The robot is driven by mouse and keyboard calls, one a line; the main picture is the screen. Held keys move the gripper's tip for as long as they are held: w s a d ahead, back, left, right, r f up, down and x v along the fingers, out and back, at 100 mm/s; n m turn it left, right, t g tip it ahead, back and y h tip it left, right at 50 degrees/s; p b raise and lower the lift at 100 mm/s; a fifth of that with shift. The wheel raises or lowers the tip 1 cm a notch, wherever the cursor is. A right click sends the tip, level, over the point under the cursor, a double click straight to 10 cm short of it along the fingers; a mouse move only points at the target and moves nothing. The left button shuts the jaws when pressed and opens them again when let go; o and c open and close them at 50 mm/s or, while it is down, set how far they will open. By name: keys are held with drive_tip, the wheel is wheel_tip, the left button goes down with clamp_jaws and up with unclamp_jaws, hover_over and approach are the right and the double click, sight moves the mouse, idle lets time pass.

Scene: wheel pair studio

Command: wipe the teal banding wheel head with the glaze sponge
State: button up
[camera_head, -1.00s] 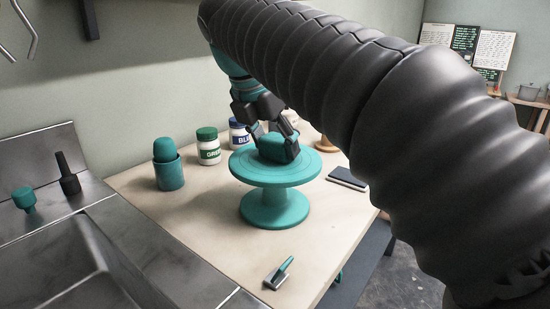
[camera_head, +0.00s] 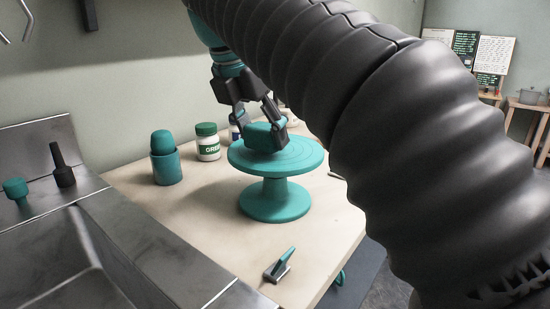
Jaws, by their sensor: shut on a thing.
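The teal banding wheel (camera_head: 274,195) stands upright on the pale worktable, its round head (camera_head: 305,157) on top of a flared pedestal. My gripper (camera_head: 264,128) is shut on the teal glaze sponge (camera_head: 262,138), with one dark finger on each side of it.
Another jar is mostly hidden behind my gripper. A metal sink (camera_head: 75,265) borders the table's left.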

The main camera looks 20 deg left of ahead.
drive_tip(key=shift+r, duration=0.15)
wheel_tip(320, 180, up, 2)
drive_tip(key=p, duration=0.3)
drive_tip(key=shift+r, duration=0.25)
drive_tip(key=shift+r+p, duration=0.45)
drive_tip(key=shift+r, duration=0.25)
drive_tip(key=shift+w, duration=0.1)
